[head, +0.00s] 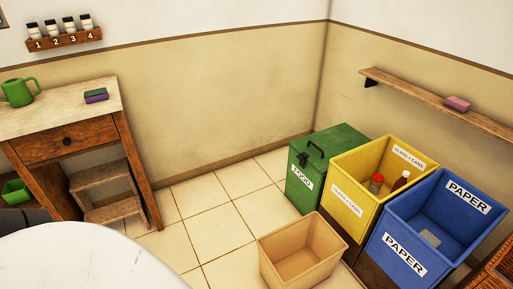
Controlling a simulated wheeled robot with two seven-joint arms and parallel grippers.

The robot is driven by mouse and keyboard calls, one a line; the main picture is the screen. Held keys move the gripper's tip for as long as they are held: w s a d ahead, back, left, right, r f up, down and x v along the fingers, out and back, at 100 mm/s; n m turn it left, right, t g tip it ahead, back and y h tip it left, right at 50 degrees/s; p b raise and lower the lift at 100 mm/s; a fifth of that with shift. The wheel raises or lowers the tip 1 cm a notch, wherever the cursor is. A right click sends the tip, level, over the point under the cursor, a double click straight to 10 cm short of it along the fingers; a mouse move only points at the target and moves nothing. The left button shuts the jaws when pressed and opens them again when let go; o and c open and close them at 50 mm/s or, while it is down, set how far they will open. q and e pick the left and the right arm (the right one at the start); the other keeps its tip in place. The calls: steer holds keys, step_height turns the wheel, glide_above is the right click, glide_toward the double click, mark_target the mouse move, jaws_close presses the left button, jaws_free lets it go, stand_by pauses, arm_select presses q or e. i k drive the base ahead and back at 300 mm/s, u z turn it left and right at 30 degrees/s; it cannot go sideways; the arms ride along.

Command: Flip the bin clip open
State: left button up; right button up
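The green food bin (318,180) stands on the tiled floor against the right wall, with a white FOOD label (302,179) on its front. Its green lid (331,142) is down, with a black arched handle (316,149) on top. A small dark clip (302,159) shows at the lid's front edge, above the label. It is too small to tell its exact position, but the lid looks closed. Neither of my grippers is in view.
A yellow glass and cans bin (350,180) and a blue paper bin (400,240) stand right of the food bin. An open tan box (283,262) sits in front. A wooden shelf (430,98) hangs above. Bare floor (220,205) lies left, beside a wooden table (60,108).

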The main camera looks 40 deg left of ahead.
mark_target(302, 156)
steer(key=u, duration=2)
steer(key=i, duration=1.95)
steer(key=z, duration=0.5)
